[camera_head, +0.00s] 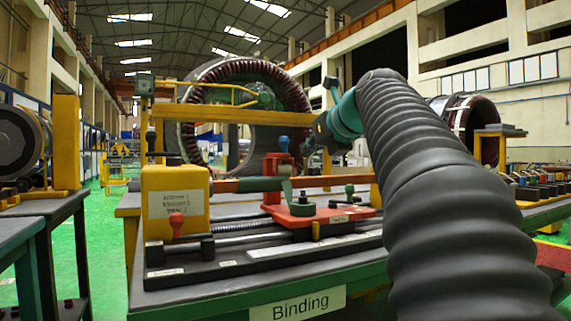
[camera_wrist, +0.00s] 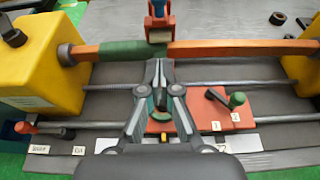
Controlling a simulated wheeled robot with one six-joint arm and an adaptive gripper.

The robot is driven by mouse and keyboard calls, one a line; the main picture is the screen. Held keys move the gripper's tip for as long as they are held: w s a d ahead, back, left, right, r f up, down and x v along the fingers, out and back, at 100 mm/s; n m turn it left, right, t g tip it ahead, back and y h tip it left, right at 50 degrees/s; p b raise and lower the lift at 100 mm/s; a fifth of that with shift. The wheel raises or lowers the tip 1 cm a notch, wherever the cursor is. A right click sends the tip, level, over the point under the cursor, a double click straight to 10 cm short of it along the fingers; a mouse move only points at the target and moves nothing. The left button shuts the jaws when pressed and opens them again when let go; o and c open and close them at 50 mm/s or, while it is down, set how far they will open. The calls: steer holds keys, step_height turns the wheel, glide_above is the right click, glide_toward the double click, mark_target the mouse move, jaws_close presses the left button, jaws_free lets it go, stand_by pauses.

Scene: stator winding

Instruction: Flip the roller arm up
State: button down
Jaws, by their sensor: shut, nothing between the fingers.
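The roller arm (camera_wrist: 158,22) is the red piece with a blue knob and a pale roller, at the top middle of the wrist view. Its roller rests at or just above the orange bar (camera_wrist: 220,48); contact is unclear. In the head view, the red piece with the blue knob (camera_head: 283,146) stands above the red carriage (camera_head: 330,214). My gripper (camera_wrist: 160,66) is shut and empty, pointing at the bar just below the roller in the wrist view. In the head view my gripper (camera_head: 308,146) is right of the knob, fingertips small and dark. My fingers partly hide a green ring on the carriage.
Yellow end blocks (camera_wrist: 38,62) hold the bar, which has a green wrapped section (camera_wrist: 132,51). Metal rods run below it. A green-knobbed lever (camera_wrist: 236,99) stands on the carriage, right of my fingers. A red-tipped handle (camera_wrist: 25,127) is lower left. Large stator rings stand behind.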

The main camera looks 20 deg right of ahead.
steer(key=x, duration=1)
steer(key=shift+b, duration=0.45)
steer(key=shift+a, duration=0.1)
